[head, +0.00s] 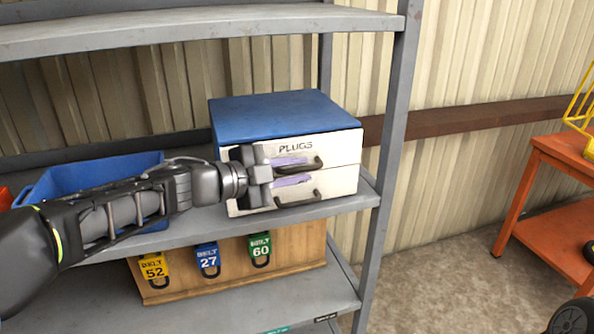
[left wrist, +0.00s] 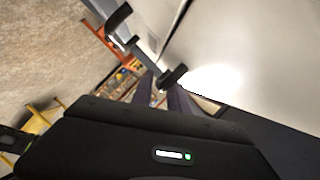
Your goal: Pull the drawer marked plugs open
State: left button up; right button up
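A two-drawer cabinet with a blue top (head: 285,114) and white fronts stands on the middle shelf. Its upper drawer (head: 338,147), lettered PLUGS, looks shut and about flush with the lower drawer (head: 345,182). Each drawer has a dark bow handle. My left gripper (head: 292,171) reaches in from the left across the fronts, its two purplish fingers apart, one above the other, around the level of the upper handle (head: 319,163). In the left wrist view, the fingers (left wrist: 163,97) show a gap, with a dark handle (left wrist: 173,77) near their tips. Contact cannot be told. My right gripper is out of view.
A blue bin (head: 90,175) stands left of the cabinet, behind my left arm. The grey shelf post (head: 390,140) rises to its right, and another shelf (head: 200,30) hangs above. Below is a wooden box (head: 300,245) with belt tags. An orange cart (head: 560,190) stands far right.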

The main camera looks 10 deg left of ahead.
pick_arm(q)
jog(key=shift+w+d, duration=0.15)
jog(key=shift+c, duration=0.2)
grip_shut()
dwell(1.2)
